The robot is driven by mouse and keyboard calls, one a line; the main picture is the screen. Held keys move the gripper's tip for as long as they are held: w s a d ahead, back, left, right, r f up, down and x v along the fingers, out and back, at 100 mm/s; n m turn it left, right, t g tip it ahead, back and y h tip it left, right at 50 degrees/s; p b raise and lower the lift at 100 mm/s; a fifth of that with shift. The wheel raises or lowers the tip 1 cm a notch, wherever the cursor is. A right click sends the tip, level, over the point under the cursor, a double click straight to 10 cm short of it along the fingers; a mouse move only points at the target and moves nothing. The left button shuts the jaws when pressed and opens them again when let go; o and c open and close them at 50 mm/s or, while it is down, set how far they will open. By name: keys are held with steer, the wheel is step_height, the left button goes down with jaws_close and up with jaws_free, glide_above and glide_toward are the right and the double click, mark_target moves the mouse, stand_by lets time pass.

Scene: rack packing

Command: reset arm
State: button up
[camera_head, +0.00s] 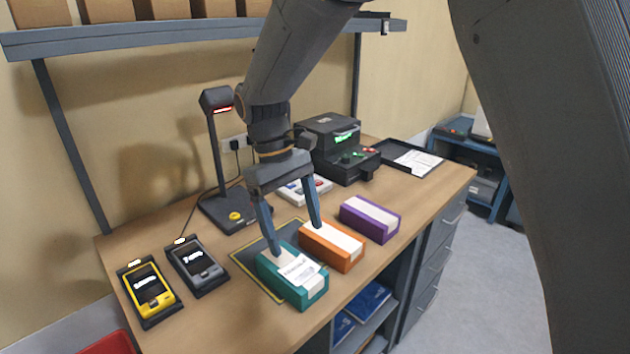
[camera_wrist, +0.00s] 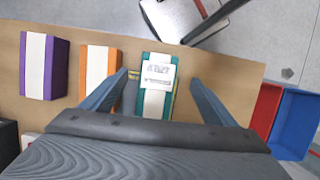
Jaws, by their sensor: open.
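My gripper (camera_head: 294,238) is open, its two fingers pointing down over the workbench. In the wrist view my gripper (camera_wrist: 158,88) has its fingers apart on either side of a teal box (camera_wrist: 146,102), with gaps between the fingers and the box. The teal box also shows in the head view (camera_head: 312,290), with a white label on top, on a yellow-edged dark mat (camera_head: 244,264). One finger hides part of the teal box's far end in the head view. Nothing is seen held.
An orange box (camera_head: 344,260) and a purple box (camera_head: 386,231) stand to the right of the teal one. A scanner stand (camera_head: 216,145), a dark printer (camera_head: 337,148) and two handheld devices (camera_head: 150,287) are on the bench. A shelf (camera_head: 110,37) with cartons spans above.

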steer(key=s+d+f+m+t+y, duration=0.1)
steer(key=s+d+f+m, duration=0.1)
steer(key=d, duration=0.7)
steer(key=s+d+f+m+t+b, duration=0.1)
steer(key=s+d+f+m, duration=0.1)
steer(key=d, duration=0.7)
steer(key=s+d+f+m+t+y, duration=0.1)
steer(key=s+d+m, duration=0.3)
steer(key=d, duration=0.5)
steer(key=shift+s+d+f+m+t+y, duration=0.3)
steer(key=shift+d+f+m, duration=0.1)
steer(key=shift+f+m, duration=0.6)
